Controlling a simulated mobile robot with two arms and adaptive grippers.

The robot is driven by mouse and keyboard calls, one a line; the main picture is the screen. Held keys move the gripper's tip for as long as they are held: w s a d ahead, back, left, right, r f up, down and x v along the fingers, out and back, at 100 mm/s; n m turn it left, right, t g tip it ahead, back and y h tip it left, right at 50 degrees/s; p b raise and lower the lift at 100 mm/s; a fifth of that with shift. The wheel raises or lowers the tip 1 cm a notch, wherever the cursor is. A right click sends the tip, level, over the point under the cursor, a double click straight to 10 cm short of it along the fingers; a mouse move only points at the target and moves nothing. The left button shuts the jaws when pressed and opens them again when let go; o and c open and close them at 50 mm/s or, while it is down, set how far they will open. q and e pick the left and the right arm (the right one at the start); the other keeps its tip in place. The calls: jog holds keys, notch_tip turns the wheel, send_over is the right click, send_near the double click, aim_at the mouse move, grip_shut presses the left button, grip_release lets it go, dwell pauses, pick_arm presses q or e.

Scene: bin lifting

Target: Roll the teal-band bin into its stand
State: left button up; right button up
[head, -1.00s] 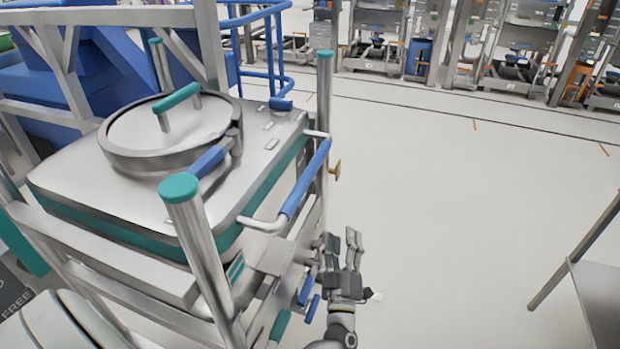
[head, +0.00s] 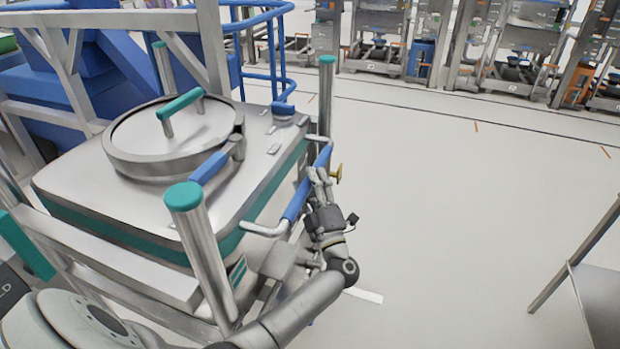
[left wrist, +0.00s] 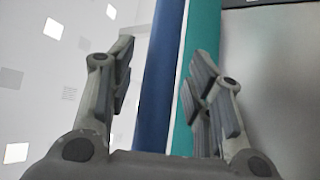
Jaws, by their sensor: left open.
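The teal-band bin (head: 130,225) is a metal box with a round lid and a teal band, at the left of the head view. It sits in a metal frame stand with teal-capped posts (head: 190,225). A blue-gripped handle bar (head: 292,208) runs along its right side. My left gripper (head: 318,178) is at this bar, fingers pointing away toward its far part. In the left wrist view the open fingers (left wrist: 160,85) lie either side of the blue bar (left wrist: 160,75), with the teal band (left wrist: 200,40) behind. I cannot tell whether they touch it. My right gripper is not in view.
Blue railings (head: 262,45) and blue machinery stand behind the bin. A metal table (head: 600,300) is at the lower right. Racks with equipment (head: 500,60) line the far side. The pale floor (head: 450,200) between is clear.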

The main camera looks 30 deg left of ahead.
aim_at(235, 164)
pick_arm(q)
jog(key=shift+w+a+r, duration=0.15)
jog(key=shift+w+a, duration=0.1)
jog(key=shift+a, duration=0.05)
jog(key=shift+c, duration=0.4)
grip_shut()
jog(key=shift+a, duration=0.15)
jog(key=s+a+b, duration=0.2)
jog(key=s+a, duration=0.2)
jog(key=a, duration=1.2)
jog(key=s+a+b, duration=0.2)
jog(key=s+a, duration=0.2)
jog(key=a, duration=1.3)
jog(key=shift+s+a+f, duration=0.2)
jog(key=shift+a+f, duration=0.05)
jog(key=shift+r, duration=0.1)
